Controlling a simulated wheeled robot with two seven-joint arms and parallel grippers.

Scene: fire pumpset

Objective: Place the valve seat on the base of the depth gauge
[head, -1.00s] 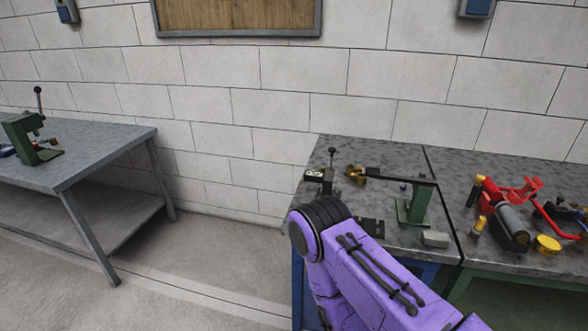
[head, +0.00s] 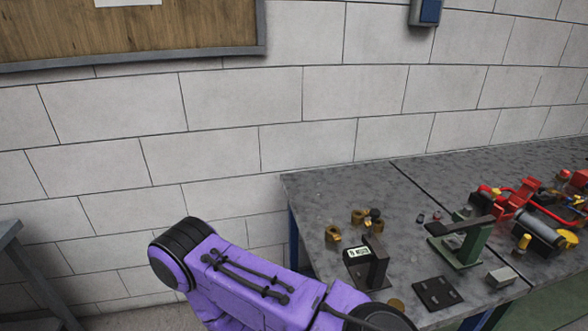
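A flat brass disc (head: 396,303) lies in front of the stand. I cannot tell for sure which one is the valve seat. My purple arm crosses the bottom of the view, but neither gripper shows.
A green stand with a dark top bar (head: 465,239), a black slotted plate (head: 437,293) and a grey block (head: 501,277) stand to the right. Red and yellow pump parts (head: 530,215) crowd the far right. The back left of the bench top (head: 320,190) is clear.

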